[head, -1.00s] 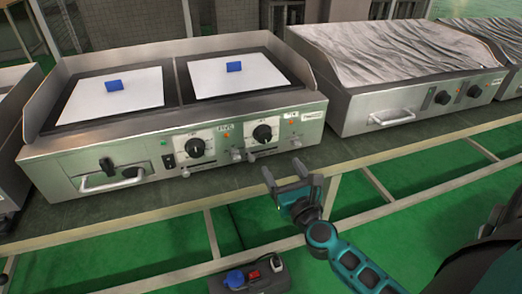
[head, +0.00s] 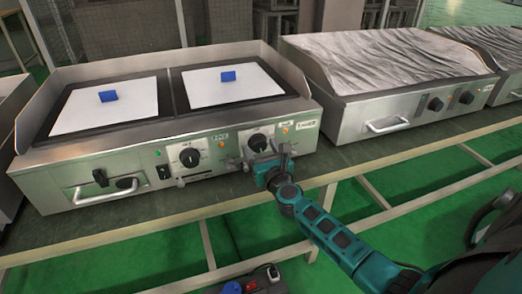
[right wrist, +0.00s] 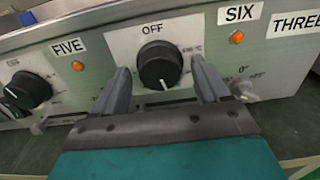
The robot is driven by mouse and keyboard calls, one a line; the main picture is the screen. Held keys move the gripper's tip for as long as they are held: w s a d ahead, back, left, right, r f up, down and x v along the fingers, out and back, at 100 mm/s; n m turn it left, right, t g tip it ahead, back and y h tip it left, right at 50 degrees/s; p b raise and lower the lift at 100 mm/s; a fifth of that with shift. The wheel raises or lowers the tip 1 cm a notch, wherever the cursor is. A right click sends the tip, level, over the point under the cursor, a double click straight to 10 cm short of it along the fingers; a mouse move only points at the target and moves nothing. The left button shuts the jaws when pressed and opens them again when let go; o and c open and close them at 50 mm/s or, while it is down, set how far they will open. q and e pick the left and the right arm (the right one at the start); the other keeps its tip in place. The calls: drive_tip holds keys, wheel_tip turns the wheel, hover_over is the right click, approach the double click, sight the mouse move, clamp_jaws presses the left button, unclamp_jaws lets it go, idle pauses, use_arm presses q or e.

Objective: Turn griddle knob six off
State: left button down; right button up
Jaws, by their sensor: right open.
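The black griddle knob beside the SIX label (right wrist: 240,13) sits on the steel front panel; in the right wrist view this knob (right wrist: 160,64) has OFF printed above it. Its white mark points down, away from OFF. In the head view the knob (head: 258,142) is partly behind my right gripper (head: 267,154). My right gripper (right wrist: 160,78) is open, with one finger on each side of the knob and gaps visible between. Whether the fingertips reach past the knob's face is hard to tell. My left gripper is not in view.
Another knob (right wrist: 30,89) sits left, near the FIVE label (right wrist: 68,47). The double griddle (head: 150,140) has white plates with blue blocks. A second griddle with a wrinkled cover (head: 385,60) stands right. A power box (head: 255,280) lies below the bench edge.

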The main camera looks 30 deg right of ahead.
drive_tip(key=shift+w, duration=0.15)
drive_tip(key=c, duration=1)
